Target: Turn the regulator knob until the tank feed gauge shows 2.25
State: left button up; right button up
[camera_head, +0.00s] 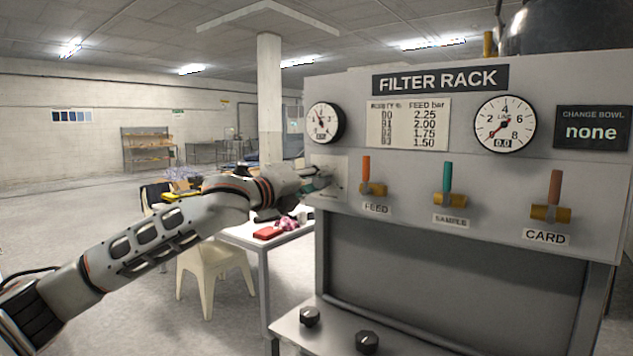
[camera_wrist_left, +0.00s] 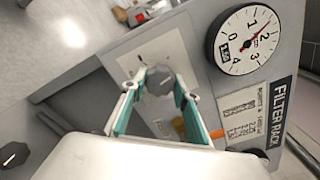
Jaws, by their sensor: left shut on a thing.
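The regulator knob (camera_wrist_left: 160,82) is a grey faceted knob on the panel, seen between the teal-lined fingers of my left gripper (camera_wrist_left: 158,92) in the left wrist view. My left gripper (camera_head: 318,184) is shut on it and hides it in the head view. The tank feed gauge (camera_head: 325,122) is a round white dial above the gripper. In the left wrist view this gauge (camera_wrist_left: 245,40) has a red needle pointing between 1 and 2. My right gripper is not in view.
The filter rack (camera_head: 450,112) carries a feed table (camera_head: 408,124), a line gauge (camera_head: 505,123) reading 0.0, and feed (camera_head: 366,170), sample (camera_head: 447,178) and card (camera_head: 554,190) levers. Black knobs (camera_head: 310,316) sit on the lower ledge. A table (camera_head: 262,238) and chair (camera_head: 210,262) stand behind my arm.

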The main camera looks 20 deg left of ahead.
pick_arm(q)
jog(key=shift+f, duration=0.15)
jog(key=o, duration=1.1)
jog(key=shift+s, duration=0.15)
jog(key=shift+s+a, duration=0.15)
jog(key=shift+s, duration=0.15)
jog(key=v, duration=1.1)
jog(key=shift+s, duration=0.1)
